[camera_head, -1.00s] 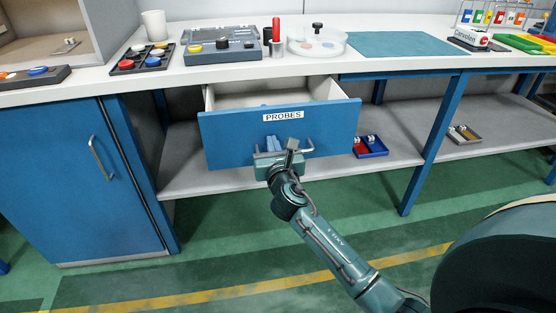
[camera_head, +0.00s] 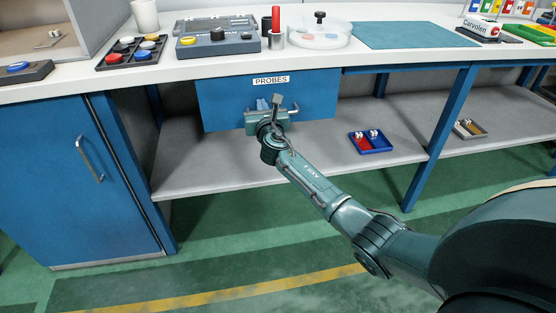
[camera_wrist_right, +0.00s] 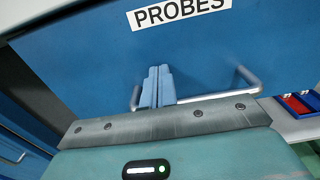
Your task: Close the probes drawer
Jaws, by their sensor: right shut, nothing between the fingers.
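The blue probes drawer (camera_head: 315,95) sits under the workbench, its front against the bench frame with no open interior showing in the head view. Its PROBES label (camera_head: 271,80) is near the top edge. My right gripper (camera_head: 263,104) is at the drawer front, by the metal bar handle (camera_head: 292,112). In the right wrist view its blue fingers (camera_wrist_right: 157,86) are together with nothing between them, in front of the handle (camera_wrist_right: 245,80) and below the label (camera_wrist_right: 180,11). Whether the fingertips touch the front I cannot tell. My left gripper is out of view.
A blue cabinet door (camera_head: 75,180) is at the left. A lower shelf (camera_head: 215,170) holds a blue tray (camera_head: 370,142) with small parts. The bench top carries a grey control box (camera_head: 217,43), a round clear dish (camera_head: 318,33) and a teal mat (camera_head: 410,36).

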